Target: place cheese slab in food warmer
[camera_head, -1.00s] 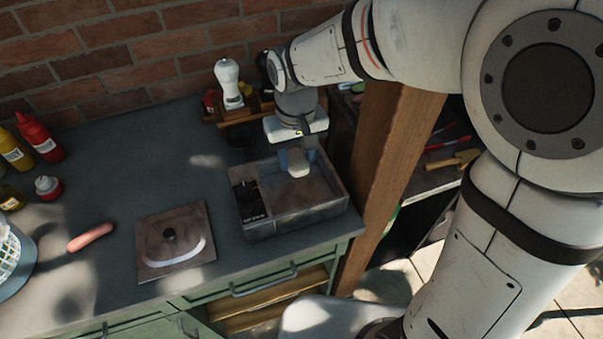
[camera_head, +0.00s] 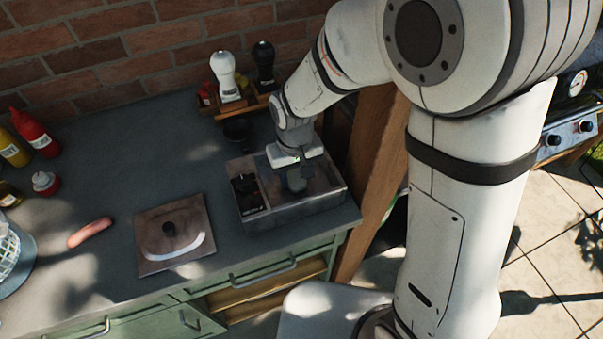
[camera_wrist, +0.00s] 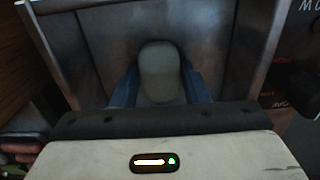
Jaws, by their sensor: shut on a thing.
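The food warmer (camera_head: 325,208) is an open grey metal box on the counter, with a small control section on its left. My gripper (camera_head: 297,182) points down into its open basin. In the wrist view, the pale, rounded cheese slab (camera_wrist: 160,68) is held between the two blue fingers, with the basin's walls around it. In the head view the slab is hidden behind the gripper. I cannot tell whether the slab touches the basin floor.
Shakers (camera_head: 224,75) stand behind the warmer. A wooden post (camera_head: 372,180) rises close to its right. Bottles (camera_head: 36,132) stand at far left.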

